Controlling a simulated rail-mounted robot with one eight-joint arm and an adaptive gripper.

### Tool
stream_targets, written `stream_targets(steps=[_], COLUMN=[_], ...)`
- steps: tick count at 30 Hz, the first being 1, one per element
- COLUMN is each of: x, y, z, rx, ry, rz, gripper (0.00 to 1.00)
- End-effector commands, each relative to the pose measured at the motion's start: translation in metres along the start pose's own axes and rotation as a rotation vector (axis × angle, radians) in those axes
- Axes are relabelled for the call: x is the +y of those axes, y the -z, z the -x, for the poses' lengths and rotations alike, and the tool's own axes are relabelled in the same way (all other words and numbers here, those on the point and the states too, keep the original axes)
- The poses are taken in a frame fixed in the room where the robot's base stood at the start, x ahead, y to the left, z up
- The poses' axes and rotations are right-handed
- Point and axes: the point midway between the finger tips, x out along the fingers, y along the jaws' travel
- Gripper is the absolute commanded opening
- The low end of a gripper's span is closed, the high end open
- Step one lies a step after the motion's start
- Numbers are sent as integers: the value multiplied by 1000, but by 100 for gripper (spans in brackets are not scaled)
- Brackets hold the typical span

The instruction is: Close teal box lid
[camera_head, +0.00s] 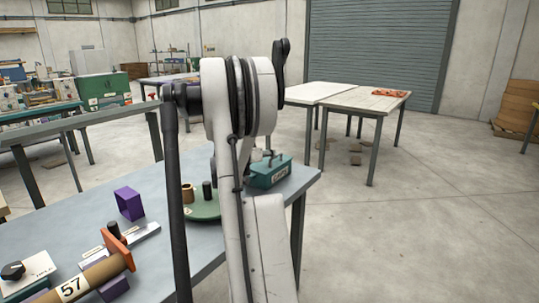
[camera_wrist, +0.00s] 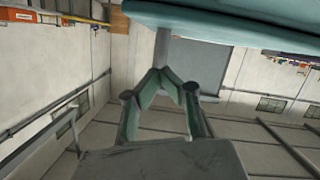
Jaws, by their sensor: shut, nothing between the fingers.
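The teal box (camera_head: 268,175) sits at the right end of the grey-blue table in the head view, with a pale label on its front. My arm covers its left side, and I cannot tell there how far its lid stands open. In the wrist view a broad teal surface (camera_wrist: 235,20) crosses the top of the picture; which part of the box it is, I cannot tell. My gripper (camera_wrist: 162,73) is shut and empty, its fingertips just below that surface in the picture. Contact between them is unclear. My gripper is mostly hidden behind my arm in the head view.
On the table (camera_head: 75,215) stand a green round plate (camera_head: 203,211) with small cylinders, a purple block (camera_head: 130,204), and a brown tube marked 57 (camera_head: 88,279). Pale tables (camera_head: 345,98) stand behind.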

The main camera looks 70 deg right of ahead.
Motion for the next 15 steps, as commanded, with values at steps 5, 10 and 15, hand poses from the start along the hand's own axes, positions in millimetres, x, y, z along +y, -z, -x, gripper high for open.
stream_targets(steps=[5, 10, 15], x=[1, 1, 2], y=[19, 43, 40], z=[7, 26, 62], rx=[1, 4, 4], ry=[2, 9, 9], rz=[1, 2, 2], gripper=[0, 0, 0])
